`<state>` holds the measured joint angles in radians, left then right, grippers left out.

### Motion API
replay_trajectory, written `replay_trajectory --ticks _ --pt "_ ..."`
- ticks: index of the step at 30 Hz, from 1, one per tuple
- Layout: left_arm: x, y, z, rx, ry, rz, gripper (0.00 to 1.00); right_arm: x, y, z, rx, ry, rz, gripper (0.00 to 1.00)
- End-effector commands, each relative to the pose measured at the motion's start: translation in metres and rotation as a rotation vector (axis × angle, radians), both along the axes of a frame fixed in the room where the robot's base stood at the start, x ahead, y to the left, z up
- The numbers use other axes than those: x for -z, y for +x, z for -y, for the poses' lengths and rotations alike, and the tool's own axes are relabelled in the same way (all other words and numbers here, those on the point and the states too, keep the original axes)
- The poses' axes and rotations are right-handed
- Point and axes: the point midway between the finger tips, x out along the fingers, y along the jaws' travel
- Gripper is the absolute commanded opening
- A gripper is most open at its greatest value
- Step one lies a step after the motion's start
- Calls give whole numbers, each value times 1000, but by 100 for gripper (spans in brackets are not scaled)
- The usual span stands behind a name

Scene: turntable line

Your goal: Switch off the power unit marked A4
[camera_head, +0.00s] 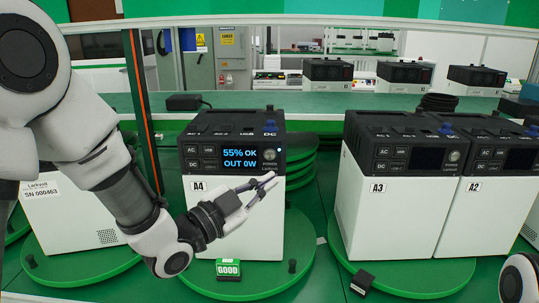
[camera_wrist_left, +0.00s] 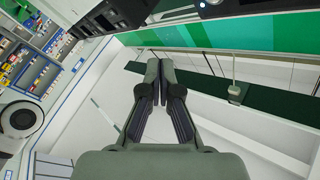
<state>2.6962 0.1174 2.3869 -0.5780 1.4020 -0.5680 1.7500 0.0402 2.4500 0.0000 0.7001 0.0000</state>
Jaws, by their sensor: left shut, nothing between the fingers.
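The power unit marked A4 (camera_head: 238,222) stands upright on a green turntable (camera_head: 215,283), a white box with a black top. Its screen (camera_head: 239,158) is lit and reads "55% OK" and "OUT 0W". Its round power button (camera_head: 269,155) is to the right of the screen, with a small light above it. My left gripper (camera_head: 272,180) is shut and empty in front of A4, its fingertips just below the power button in the picture. I cannot tell whether they touch the unit. The shut fingers also show in the left wrist view (camera_wrist_left: 160,66). My right gripper is out of view.
A small green counter reading 0000 (camera_head: 228,268) sits before A4. An orange-edged post (camera_head: 142,110) rises left of A4. More units (camera_head: 328,75) stand on the back bench.

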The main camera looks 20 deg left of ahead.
Motion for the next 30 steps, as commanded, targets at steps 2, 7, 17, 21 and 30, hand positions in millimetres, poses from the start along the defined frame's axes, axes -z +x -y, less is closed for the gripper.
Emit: replay_trajectory --ticks 2,7,17,21,30 --pt "0 0 0 0 0 0 0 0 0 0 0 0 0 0" --pt "-1 5 -2 0 -1 0 0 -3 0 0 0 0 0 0" --pt "-2 48 -14 -1 -1 -2 0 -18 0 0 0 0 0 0" --pt "0 67 -19 -1 0 0 0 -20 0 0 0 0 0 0" --pt "1 85 -24 0 1 -2 0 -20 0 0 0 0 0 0"
